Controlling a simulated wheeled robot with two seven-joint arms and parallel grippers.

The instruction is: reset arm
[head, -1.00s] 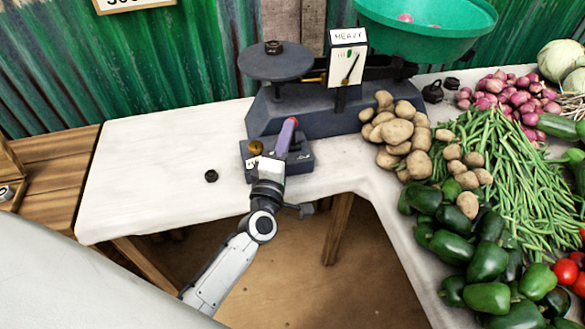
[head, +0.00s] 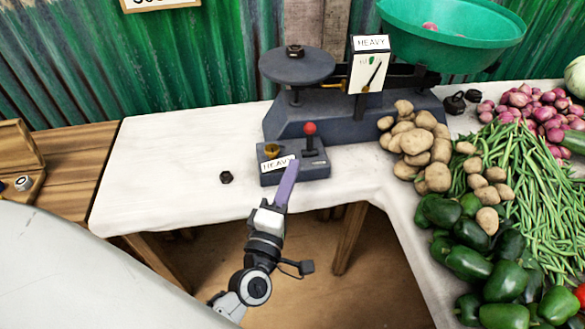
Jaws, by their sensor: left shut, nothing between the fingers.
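My left gripper (head: 289,180) comes up from the bottom with its purple fingers shut and empty. It is in front of a dark control box (head: 314,170) on the white table. The box carries a lever with a red knob (head: 310,129), a brass knob (head: 272,151) and a "HEAVY" label (head: 277,164). The fingertips overlap the box's front in the view; I cannot tell if they touch it. Behind stands a dark balance scale (head: 340,118) with a flat plate (head: 297,65), a green pan (head: 450,35) and a "HEAVY" sign (head: 371,44). My right gripper is not visible.
A small dark weight (head: 226,177) lies on the bare left part of the white table (head: 160,165). Potatoes (head: 415,145), green beans (head: 520,185), green peppers (head: 470,262) and onions (head: 535,112) crowd the right. A wooden case (head: 20,160) is at far left.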

